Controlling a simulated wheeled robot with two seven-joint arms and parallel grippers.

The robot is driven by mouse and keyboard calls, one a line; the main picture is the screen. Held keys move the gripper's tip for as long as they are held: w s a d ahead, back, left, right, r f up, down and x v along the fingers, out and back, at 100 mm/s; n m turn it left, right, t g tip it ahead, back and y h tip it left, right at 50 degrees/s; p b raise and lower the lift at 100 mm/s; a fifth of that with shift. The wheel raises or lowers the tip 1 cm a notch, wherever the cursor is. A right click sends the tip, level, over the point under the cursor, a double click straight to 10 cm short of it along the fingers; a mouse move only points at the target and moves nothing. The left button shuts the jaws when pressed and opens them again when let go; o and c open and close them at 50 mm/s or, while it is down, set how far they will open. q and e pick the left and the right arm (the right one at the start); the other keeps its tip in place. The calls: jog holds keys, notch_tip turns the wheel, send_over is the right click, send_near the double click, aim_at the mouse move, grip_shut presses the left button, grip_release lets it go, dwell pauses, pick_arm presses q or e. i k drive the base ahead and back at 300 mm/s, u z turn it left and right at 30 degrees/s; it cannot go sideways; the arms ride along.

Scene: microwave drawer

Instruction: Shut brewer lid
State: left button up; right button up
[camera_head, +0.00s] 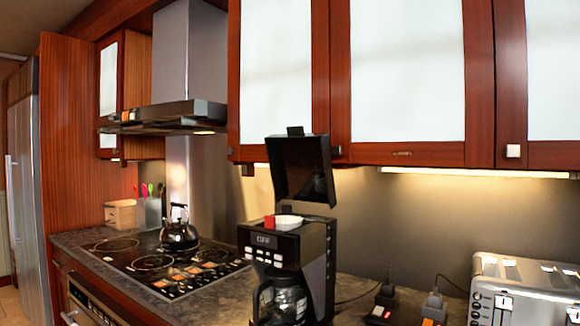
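A white round filter opening and a small red part show on top under the lid. A glass carafe (281,301) sits in the front of the brewer. Neither of my grippers shows in this view.
A silver toaster (528,290) stands at the right, with dark plugs and cords (433,305) between it and the brewer. A kettle (180,233) sits on the cooktop (150,262) at the left. Wall cabinets (408,75) hang close above the lid.

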aim_at(300, 162)
jog(key=u, duration=2.1)
jog(key=i, duration=3.3)
jog(key=z, duration=3.1)
